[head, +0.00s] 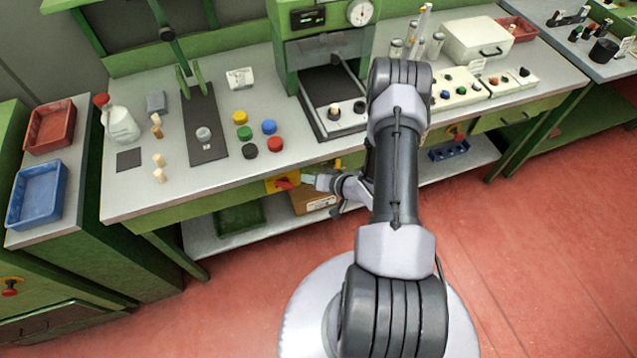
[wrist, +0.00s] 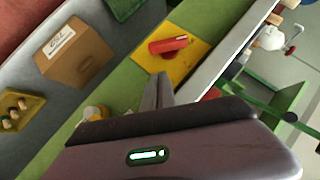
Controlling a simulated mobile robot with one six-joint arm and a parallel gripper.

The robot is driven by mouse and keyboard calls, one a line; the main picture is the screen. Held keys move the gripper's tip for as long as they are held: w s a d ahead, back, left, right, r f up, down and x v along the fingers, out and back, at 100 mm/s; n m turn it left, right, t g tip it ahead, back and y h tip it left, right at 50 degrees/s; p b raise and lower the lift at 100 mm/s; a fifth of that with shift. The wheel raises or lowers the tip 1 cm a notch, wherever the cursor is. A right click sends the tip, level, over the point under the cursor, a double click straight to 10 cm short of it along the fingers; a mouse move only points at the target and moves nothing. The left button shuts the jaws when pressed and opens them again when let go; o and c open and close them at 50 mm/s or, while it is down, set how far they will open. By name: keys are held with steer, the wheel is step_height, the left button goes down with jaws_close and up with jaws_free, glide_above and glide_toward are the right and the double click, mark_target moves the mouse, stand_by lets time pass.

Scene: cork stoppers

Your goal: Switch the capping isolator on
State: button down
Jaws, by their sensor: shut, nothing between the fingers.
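A red rotary handle (head: 284,183) sits on a yellow plate (head: 271,185) on the green front of the middle bench. In the wrist view the red handle (wrist: 170,45) lies across the yellow plate (wrist: 186,61), slightly tilted in the picture. I cannot read any label on it. My gripper (head: 311,180) is just right of the handle in the head view. In the wrist view the fingers of my gripper (wrist: 158,80) are shut and empty, short of the plate's near edge and apart from the handle.
Another red-on-yellow switch (head: 458,135) is on the bench front farther right, and one (head: 10,288) is on the left cabinet. A cardboard box (head: 312,200) stands on the shelf below. Coloured caps (head: 269,127) and stoppers (head: 159,175) stand on the bench top.

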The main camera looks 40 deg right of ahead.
mark_target(291, 184)
steer(key=a+f, duration=0.1)
steer(key=w+f, duration=0.1)
steer(key=w+a+f+b, duration=0.1)
steer(key=f, duration=0.1)
steer(key=shift+a, duration=0.35)
